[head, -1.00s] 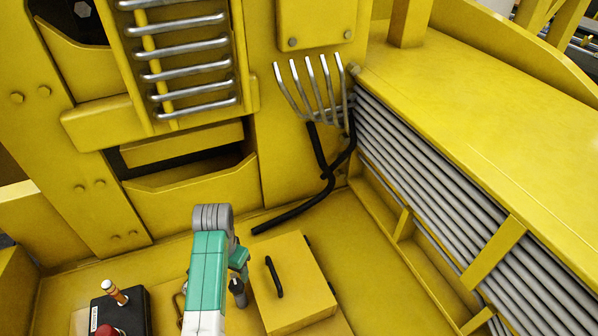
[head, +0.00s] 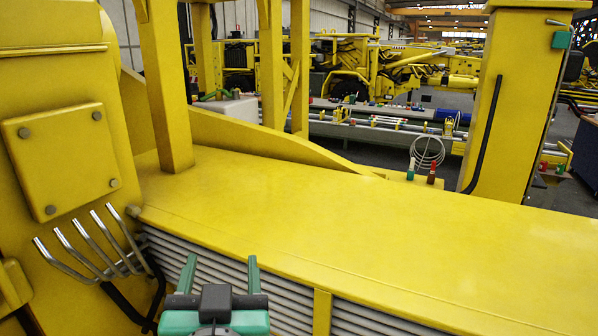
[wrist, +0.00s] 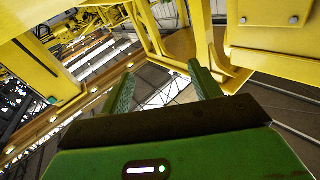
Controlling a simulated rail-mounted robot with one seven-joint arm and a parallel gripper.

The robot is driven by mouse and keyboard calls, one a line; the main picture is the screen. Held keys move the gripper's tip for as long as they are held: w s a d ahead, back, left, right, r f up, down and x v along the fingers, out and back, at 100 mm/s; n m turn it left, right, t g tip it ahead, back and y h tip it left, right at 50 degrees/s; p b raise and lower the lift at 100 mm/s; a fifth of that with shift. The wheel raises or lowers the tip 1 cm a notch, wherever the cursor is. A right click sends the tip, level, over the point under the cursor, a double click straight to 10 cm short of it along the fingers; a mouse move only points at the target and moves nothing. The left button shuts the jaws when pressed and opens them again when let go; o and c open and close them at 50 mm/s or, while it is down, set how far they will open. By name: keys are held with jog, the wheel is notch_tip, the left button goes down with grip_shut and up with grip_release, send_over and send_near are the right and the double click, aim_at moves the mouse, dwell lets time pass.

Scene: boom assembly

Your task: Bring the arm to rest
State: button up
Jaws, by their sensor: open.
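My gripper (head: 220,272) shows at the bottom of the head view, its two green fingers pointing up and spread apart with nothing between them. It appears in front of the grey pipes (head: 220,256) and below the yellow boom's top surface (head: 330,215). In the wrist view my gripper (wrist: 158,88) is open and empty, with yellow frame parts and the hall roof beyond the fingers. No contact with anything shows. Most of my arm is below the head view.
Bent metal tubes (head: 95,248) and black hoses (head: 125,302) are to the left of my gripper. A yellow post (head: 165,90) rises behind. A green-and-red pair of small handles (head: 431,172) stands at the boom's far edge. The boom's long top is bare.

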jog(key=s+d+r+m+t+h, duration=0.1)
jog(key=s+d+r+t+h, duration=0.3)
jog(key=s+d+r, duration=0.9)
jog(key=r+t, duration=0.2)
jog(key=t, duration=0.1)
jog(key=shift+s+p, duration=0.3)
jog(key=shift+s, duration=0.05)
jog(key=shift+f, duration=0.1)
jog(key=shift+c, duration=0.2)
